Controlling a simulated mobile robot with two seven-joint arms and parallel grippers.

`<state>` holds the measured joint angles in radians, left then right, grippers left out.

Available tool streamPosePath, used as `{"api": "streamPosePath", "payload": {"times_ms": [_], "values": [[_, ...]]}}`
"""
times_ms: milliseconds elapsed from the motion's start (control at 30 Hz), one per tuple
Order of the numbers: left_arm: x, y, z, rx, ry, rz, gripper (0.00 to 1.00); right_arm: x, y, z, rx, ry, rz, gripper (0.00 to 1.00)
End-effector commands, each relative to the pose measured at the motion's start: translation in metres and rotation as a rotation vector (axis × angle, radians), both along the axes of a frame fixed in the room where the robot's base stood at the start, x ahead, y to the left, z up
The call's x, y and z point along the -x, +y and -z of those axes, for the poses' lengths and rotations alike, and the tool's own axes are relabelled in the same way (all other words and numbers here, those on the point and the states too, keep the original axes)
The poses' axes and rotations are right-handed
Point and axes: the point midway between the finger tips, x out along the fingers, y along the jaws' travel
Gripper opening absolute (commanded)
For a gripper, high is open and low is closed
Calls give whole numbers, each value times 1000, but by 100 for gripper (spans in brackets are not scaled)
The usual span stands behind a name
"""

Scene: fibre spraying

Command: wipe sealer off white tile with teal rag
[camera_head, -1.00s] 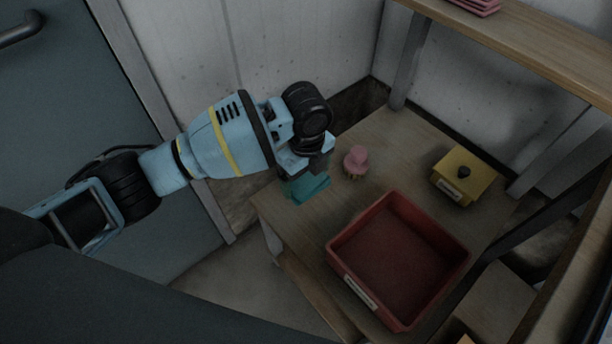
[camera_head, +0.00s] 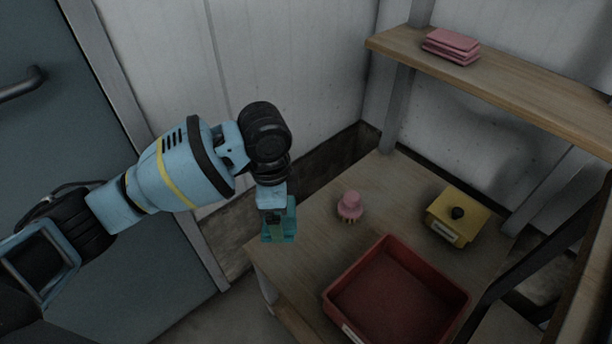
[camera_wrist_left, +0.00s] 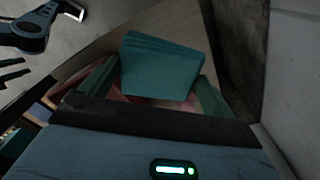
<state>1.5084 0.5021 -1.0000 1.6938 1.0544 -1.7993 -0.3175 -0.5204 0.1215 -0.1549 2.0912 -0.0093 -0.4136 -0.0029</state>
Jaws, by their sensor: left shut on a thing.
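My left gripper (camera_head: 277,236) is shut on the teal rag (camera_head: 291,222), at the left edge of the table. The left wrist view shows the folded rag (camera_wrist_left: 162,68) between the two green fingers of the gripper (camera_wrist_left: 155,88). I cannot tell whether the rag touches the table top. No white tile can be made out in either view.
A red tray (camera_head: 338,294) stands at the table's front. A pink brush (camera_head: 350,207) and a yellow box with a dark knob (camera_head: 455,232) stand behind it. Folded pink cloths (camera_head: 452,46) lie on the wooden shelf (camera_head: 520,93). The wooden table (camera_head: 310,225) is bare between gripper and brush.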

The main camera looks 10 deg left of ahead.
Motion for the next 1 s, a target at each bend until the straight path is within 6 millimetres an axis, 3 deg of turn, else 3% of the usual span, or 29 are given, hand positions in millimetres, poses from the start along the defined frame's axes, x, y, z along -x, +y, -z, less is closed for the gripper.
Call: {"api": "streamPosePath", "payload": {"times_ms": [700, 1000], "values": [[53, 53, -76, -25, 20, -1073, 70, 2, -1, 2, 2, 6, -2, 36], [65, 62, -88, -34, 15, -1272, 70, 1, -1, 2, 2, 4, -2, 36]]}}
